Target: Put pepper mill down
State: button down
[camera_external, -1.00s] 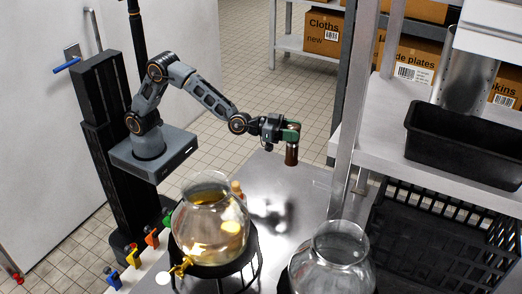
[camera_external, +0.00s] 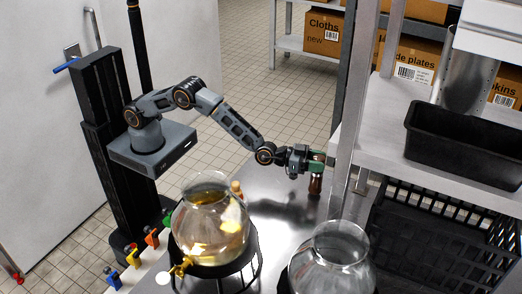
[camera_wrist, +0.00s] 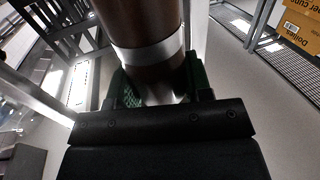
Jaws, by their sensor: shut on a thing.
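The pepper mill (camera_external: 315,184) is brown and hangs upright from my gripper (camera_external: 317,160) in the external view. My gripper's green jaws are shut on it. In the wrist view, the mill (camera_wrist: 150,65) shows as a brown body with a silver band, between the green pads of my gripper (camera_wrist: 160,90). The mill is over the far right part of the steel counter (camera_external: 280,212), close to the shelf post. I cannot tell whether its lower end touches the counter.
A glass dispenser with amber liquid (camera_external: 212,225) and an empty one (camera_external: 340,262) stand on the near counter. A metal shelf post (camera_external: 346,140) stands just right of my gripper. A black tray (camera_external: 465,150) sits on the shelf.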

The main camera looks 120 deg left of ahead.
jog(key=shift+f, duration=0.6)
jog(key=shift+f, duration=0.2)
jog(key=c, duration=0.5)
grip_release()
jog(key=shift+c, duration=0.2)
